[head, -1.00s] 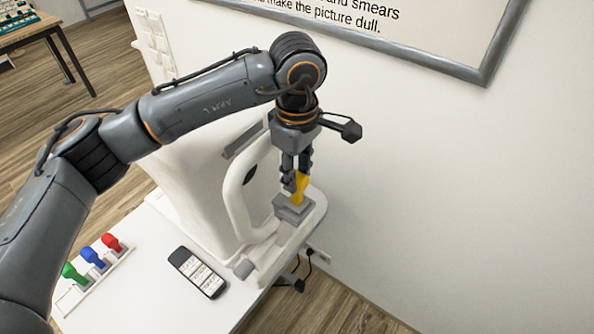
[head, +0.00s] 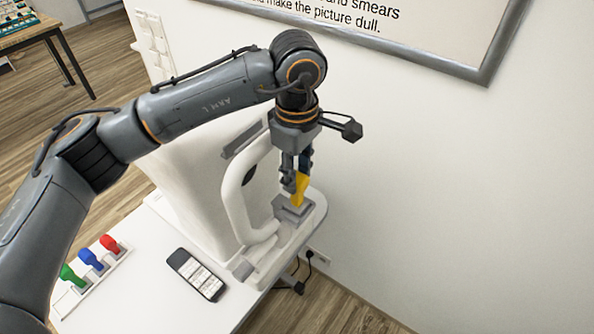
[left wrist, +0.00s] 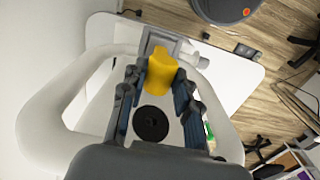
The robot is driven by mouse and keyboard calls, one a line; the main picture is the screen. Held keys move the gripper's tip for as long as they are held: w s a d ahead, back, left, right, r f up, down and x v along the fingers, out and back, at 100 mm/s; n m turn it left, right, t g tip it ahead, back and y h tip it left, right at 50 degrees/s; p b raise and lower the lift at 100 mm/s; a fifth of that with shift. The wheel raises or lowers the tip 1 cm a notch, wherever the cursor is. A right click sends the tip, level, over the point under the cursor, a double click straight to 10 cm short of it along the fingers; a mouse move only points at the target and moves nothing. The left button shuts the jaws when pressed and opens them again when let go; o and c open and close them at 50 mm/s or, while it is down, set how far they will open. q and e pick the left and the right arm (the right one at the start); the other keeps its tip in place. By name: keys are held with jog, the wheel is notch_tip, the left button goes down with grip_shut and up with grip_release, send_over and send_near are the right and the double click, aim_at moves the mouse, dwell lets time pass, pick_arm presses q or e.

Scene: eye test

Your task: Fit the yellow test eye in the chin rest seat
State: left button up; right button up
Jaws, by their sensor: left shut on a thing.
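The yellow test eye (head: 301,188) is in my left gripper (head: 297,176), whose fingers are shut on its upper part. Its lower end is at the grey chin rest seat (head: 283,212), on the white chin rest frame. I cannot tell whether it is inside the seat or just above it. In the left wrist view the yellow test eye (left wrist: 160,74) sits between the fingertips, with the grey seat (left wrist: 149,41) partly hidden behind it. My right gripper is not in view.
A rack (head: 70,299) with green (head: 73,277), blue (head: 92,260) and red (head: 110,244) test eyes stands at the left of the white table. A dark handset (head: 195,274) lies between rack and chin rest. The white frame bar (head: 232,196) is close beside my gripper.

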pick_arm(q)
jog(key=shift+b, duration=0.35)
dwell(0.6)
jog(key=shift+f+b, duration=0.6)
jog(key=shift+b, duration=0.2)
jog(key=o, duration=1)
